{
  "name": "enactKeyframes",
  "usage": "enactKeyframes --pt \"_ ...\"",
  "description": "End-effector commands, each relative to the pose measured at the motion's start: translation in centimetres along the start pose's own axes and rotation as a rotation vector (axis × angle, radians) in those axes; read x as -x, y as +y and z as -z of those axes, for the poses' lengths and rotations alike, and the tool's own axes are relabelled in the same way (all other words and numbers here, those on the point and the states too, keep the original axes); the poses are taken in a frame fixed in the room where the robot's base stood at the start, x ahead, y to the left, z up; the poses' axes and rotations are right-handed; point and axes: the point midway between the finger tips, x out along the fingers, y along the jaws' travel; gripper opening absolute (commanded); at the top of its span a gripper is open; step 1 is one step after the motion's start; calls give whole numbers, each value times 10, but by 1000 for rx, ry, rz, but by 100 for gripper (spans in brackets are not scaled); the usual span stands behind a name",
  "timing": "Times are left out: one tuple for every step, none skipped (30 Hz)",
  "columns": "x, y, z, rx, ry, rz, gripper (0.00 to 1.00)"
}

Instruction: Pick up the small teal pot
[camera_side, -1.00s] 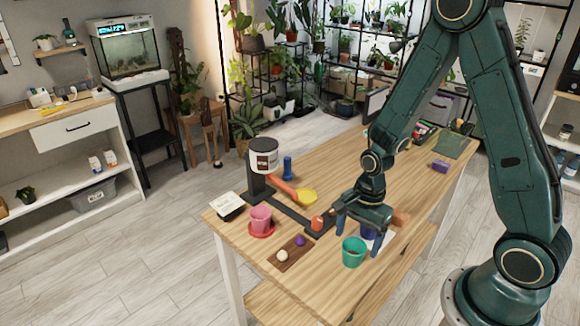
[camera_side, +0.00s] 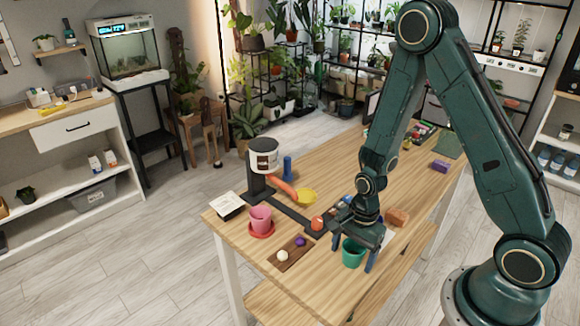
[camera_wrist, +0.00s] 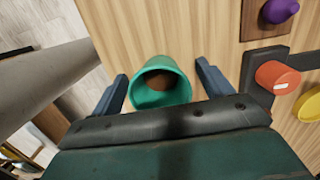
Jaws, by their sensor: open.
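The small teal pot (camera_side: 353,253) stands upright near the front edge of the wooden table, with something brown inside it in the wrist view (camera_wrist: 160,92). My gripper (camera_side: 353,258) is open above and around the pot. In the wrist view the two blue fingers (camera_wrist: 160,85) are on either side of the pot, with a gap at each side. The pot's near side is partly hidden behind the gripper body in the wrist view.
A pink pot (camera_side: 260,218) on a red saucer stands to the left. A wooden board (camera_side: 289,257) holds a white ball and a purple knob (camera_wrist: 280,10). An orange-red cylinder (camera_wrist: 277,77) and a yellow dish (camera_side: 306,196) lie nearby. A brown block (camera_side: 397,217) is behind my gripper.

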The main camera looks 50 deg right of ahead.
Motion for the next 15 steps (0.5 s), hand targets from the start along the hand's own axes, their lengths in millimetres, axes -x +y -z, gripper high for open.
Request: enactKeyframes --pt "0 0 0 0 0 0 79" --pt "0 0 0 0 0 0 79" --pt "0 0 0 0 0 0 79" --pt "0 0 0 0 0 0 79" --pt "0 0 0 0 0 0 79" --pt "0 0 0 0 0 0 79" --pt "0 0 0 0 0 0 79" --pt "0 0 0 0 0 0 79" --pt "0 0 0 0 0 0 77" --pt "0 0 0 0 0 0 71" --pt "0 0 0 0 0 0 65" --pt "0 0 0 0 0 0 57" --pt "0 0 0 0 0 0 51" --pt "0 0 0 0 0 0 46" --pt "0 0 0 0 0 0 38"
